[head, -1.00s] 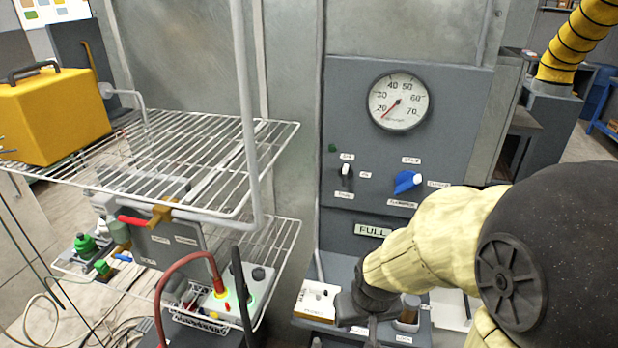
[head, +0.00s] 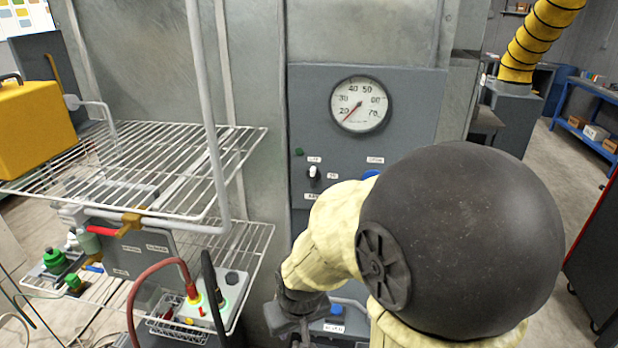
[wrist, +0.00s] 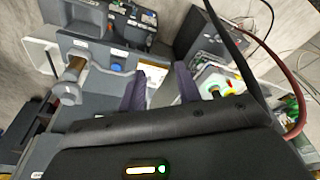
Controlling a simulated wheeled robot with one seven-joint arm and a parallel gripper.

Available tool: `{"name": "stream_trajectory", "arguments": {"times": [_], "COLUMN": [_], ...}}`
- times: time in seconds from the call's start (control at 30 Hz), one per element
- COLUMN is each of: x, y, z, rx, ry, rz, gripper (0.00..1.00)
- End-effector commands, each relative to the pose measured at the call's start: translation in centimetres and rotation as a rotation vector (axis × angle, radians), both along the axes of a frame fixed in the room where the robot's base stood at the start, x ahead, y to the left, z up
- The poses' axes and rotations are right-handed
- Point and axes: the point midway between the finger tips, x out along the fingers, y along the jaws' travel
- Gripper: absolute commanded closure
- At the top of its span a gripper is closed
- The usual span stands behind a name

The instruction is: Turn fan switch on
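A small switch (head: 313,173) with a pale lever sits on the upright grey control panel (head: 410,90), below the round dial gauge (head: 360,104). Small labels surround it, too blurred to read surely. My gripper (head: 300,318) is low in the head view, below the switch and apart from it, pointing down beside the lower console. In the wrist view, my gripper's two purple-grey fingers (wrist: 161,72) stand apart with nothing held between them. The switch does not clearly show in the wrist view. My arm hides the panel's lower right part.
A wire rack (head: 150,165) stands at the left, with a yellow case (head: 35,125) on top and a control box with a red hose (head: 150,285) below. A yellow duct (head: 535,40) is at the right.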

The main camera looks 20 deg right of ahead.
Motion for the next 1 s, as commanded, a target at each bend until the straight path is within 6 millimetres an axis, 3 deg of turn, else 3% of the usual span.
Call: {"name": "stream_trajectory", "arguments": {"times": [0.17,0.27,0.43,0.7,1.0], "x": [1.7,4.2,10.1,17.9,22.3], "y": [0.1,0.1,-0.8,-4.8,-9.6], "z": [0.1,0.1,0.4,1.8,5.7], "rx": [0.014,0.031,0.040,-0.050,-0.271], "ry": [-0.046,-0.121,-0.313,-0.663,-1.081], "rz": [-0.031,-0.078,-0.207,-0.404,-0.509], "gripper": [0.66,0.66,0.66,0.66,0.66]}}
